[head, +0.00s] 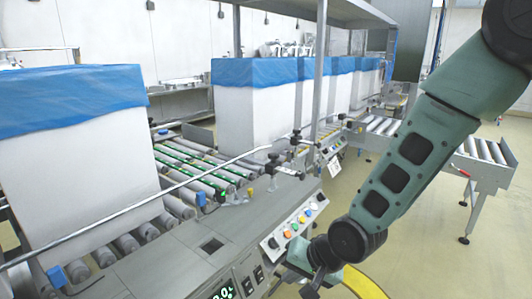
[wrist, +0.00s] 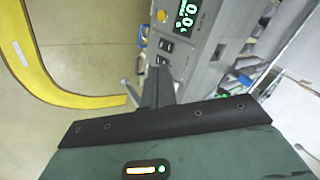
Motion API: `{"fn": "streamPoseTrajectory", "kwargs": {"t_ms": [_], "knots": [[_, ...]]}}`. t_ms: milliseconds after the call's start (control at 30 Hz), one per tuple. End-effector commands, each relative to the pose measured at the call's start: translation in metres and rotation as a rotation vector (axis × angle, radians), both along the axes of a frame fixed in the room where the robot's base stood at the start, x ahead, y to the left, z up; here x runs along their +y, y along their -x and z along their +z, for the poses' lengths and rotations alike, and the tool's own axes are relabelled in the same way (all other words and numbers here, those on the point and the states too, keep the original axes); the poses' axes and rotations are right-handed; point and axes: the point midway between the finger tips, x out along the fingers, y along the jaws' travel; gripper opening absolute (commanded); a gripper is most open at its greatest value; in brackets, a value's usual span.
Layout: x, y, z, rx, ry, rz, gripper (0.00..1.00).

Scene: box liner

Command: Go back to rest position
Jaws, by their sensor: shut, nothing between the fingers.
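My gripper (wrist: 157,75) shows in the wrist view as a narrow dark pair of fingers pressed together, with nothing between them. It points toward the side of the conveyor's control panel (wrist: 190,55). In the head view my green and black arm comes down from the upper right to the wrist at the bottom centre, close to the front of the control panel (head: 292,226). The fingertips are not clear in the head view.
A white box with a blue liner (head: 75,165) stands on the roller conveyor (head: 185,165) at left; several similar boxes (head: 250,110) stand behind. A metal rail (head: 150,197) crosses the conveyor. Yellow floor marking (wrist: 60,95) curves nearby. Open floor (head: 440,230) lies right.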

Motion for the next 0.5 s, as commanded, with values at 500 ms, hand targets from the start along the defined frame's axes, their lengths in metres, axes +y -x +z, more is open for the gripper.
{"fn": "streamPoseTrajectory", "kwargs": {"t_ms": [500], "knots": [[-0.065, 0.171, 0.102, 0.052, 0.492, 0.699, 0.0]]}}
